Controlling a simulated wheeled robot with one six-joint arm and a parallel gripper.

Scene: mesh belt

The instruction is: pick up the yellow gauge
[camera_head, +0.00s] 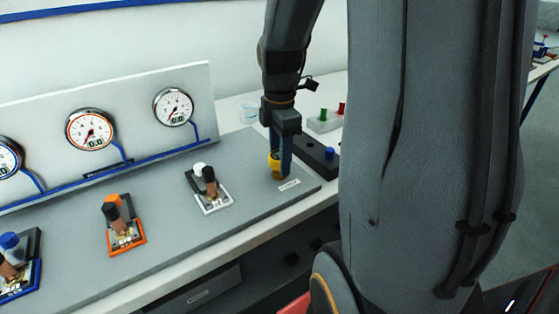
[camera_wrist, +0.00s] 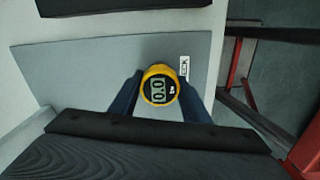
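The yellow gauge (camera_wrist: 160,85) has a round yellow rim and a dark face with a pale digital display. It sits near the label end of the grey panel in the wrist view. In the head view the gauge (camera_head: 274,164) is partly hidden by a finger of my gripper. My gripper (camera_head: 280,165) points down over it. In the wrist view the blue fingers of my gripper (camera_wrist: 160,90) lie on either side of the gauge, very close to its rim. I cannot tell whether they touch it. The gauge appears to be at panel level.
The grey panel (camera_head: 160,225) carries several small valve fittings, including a white-framed one (camera_head: 210,190) and an orange-framed one (camera_head: 124,235). Dial gauges, such as this one (camera_head: 173,107), are on an upright board behind. A black box with a blue knob (camera_head: 318,158) stands right of my gripper.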

